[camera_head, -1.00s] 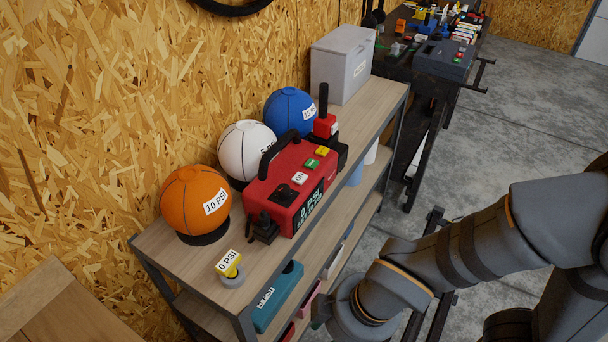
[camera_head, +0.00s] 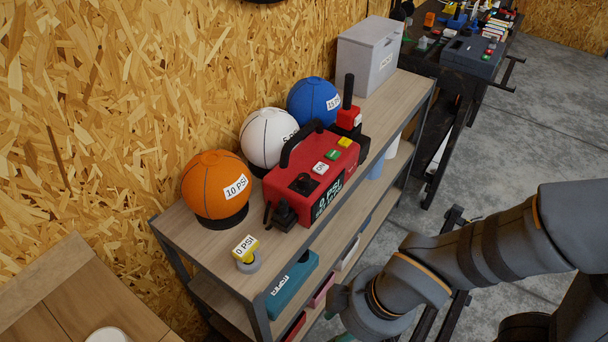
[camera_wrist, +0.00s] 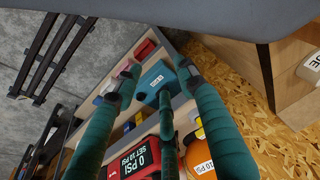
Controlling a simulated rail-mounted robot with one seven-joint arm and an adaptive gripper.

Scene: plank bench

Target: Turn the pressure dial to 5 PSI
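A red pump box (camera_head: 318,183) with a black handle stands on the shelf top. Its display (camera_head: 328,199) reads 0 PSI; in the wrist view the display (camera_wrist: 138,159) also shows a SET line that looks like 10 PSI. A yellow piece labelled 0 PSI (camera_head: 245,246) stands at the shelf's near end. My gripper (camera_wrist: 158,88) shows green fingers spread apart, empty, out beside the shelf's front. It is mostly hidden in the head view.
Orange (camera_head: 215,187), white (camera_head: 266,138) and blue (camera_head: 313,101) balls stand behind the pump against the chipboard wall. A grey bin (camera_head: 368,57) stands at the far end. A teal box (camera_head: 291,285) lies on the lower shelf. A wooden table (camera_head: 85,310) is at lower left.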

